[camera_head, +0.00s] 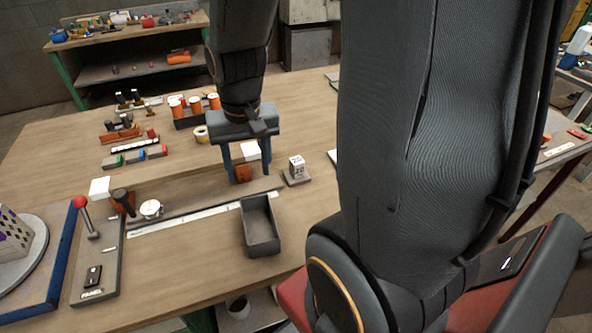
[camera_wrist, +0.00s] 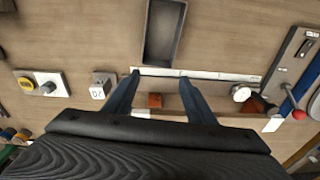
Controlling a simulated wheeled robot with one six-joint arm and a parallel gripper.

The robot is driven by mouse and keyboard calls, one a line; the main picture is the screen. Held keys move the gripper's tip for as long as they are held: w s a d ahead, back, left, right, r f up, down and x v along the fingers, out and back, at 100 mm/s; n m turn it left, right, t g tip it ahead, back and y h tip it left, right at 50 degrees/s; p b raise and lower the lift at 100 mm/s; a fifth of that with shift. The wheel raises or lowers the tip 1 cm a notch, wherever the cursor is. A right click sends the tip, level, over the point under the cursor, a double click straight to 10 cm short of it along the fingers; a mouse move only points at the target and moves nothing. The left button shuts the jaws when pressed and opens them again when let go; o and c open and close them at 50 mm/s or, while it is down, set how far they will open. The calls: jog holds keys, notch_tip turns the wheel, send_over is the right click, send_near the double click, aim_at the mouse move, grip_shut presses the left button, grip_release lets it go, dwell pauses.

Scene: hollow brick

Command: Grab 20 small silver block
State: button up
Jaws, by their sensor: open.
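The small silver block marked 20 (camera_head: 297,163) stands on a grey base to the right of my gripper (camera_head: 248,177) in the head view. In the wrist view the block (camera_wrist: 97,92) shows left of my fingers, with its number upside down. My gripper (camera_wrist: 158,75) is open and points down at the table. An orange block (camera_head: 243,173) with a white card (camera_head: 250,150) behind it shows between the fingers in the head view. The orange block (camera_wrist: 155,100) also lies between them in the wrist view. The fingers are apart from the silver block.
An empty dark tray (camera_head: 260,228) stands in front of a long white ruler strip (camera_head: 180,218). A dial gauge (camera_head: 150,208) and a red-knobbed lever (camera_head: 80,202) are at left. Orange-capped containers (camera_head: 195,104) stand behind. Bare wood lies around the tray.

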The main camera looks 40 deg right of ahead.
jog(key=w+d+f+m+b, duration=0.3)
jog(key=w+d+m, duration=0.1)
jog(key=d+m, duration=0.45)
jog(key=m+g+b, duration=0.1)
jog(key=m+b, duration=0.1)
jog(key=m, duration=0.5)
send_over(297, 160)
notch_tip(297, 160, down, 3)
jog(key=shift+r, duration=0.2)
jog(key=shift+s+d+f+m, duration=0.1)
jog(key=shift+d+f+m, duration=0.1)
jog(key=shift+m, duration=0.15)
jog(key=shift+f, duration=0.3)
jog(key=shift+a+f+p, duration=0.2)
jog(key=shift+f+p, duration=0.5)
jog(key=shift+f, duration=2.7)
grip_shut()
jog(key=shift+r, duration=0.15)
